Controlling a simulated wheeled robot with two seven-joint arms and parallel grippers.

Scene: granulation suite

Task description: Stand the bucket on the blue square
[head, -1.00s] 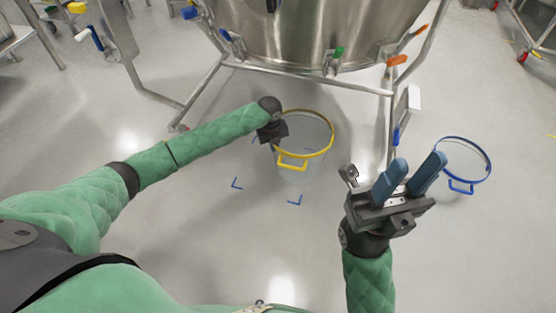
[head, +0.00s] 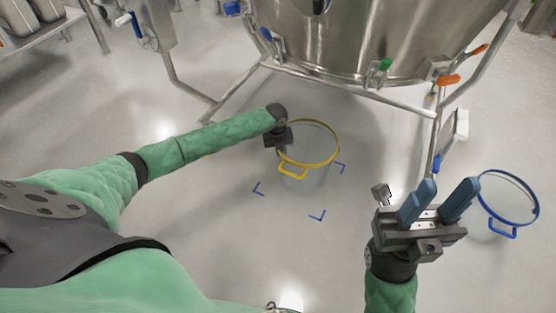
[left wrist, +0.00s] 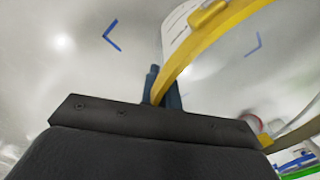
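The bucket with a yellow rim and handle (head: 307,165) is pale and see-through. It stands or hangs upright over the blue square (head: 317,216), which is marked by corner brackets on the floor. Left, front and right brackets show; the back one is hidden. I cannot tell if the base touches the floor. My left gripper (head: 283,146) is at the rim's left side. In the left wrist view, the yellow rim (left wrist: 190,58) runs between its blue fingers (left wrist: 165,92), which look closed on it. My right gripper (head: 449,190) is open and empty.
A second bucket with a blue rim (head: 508,203) stands on the floor just right of my right gripper. A large steel vessel (head: 370,40) on a tubular frame (head: 340,88) stands behind the yellow-rimmed bucket. Floor in front of the brackets is clear.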

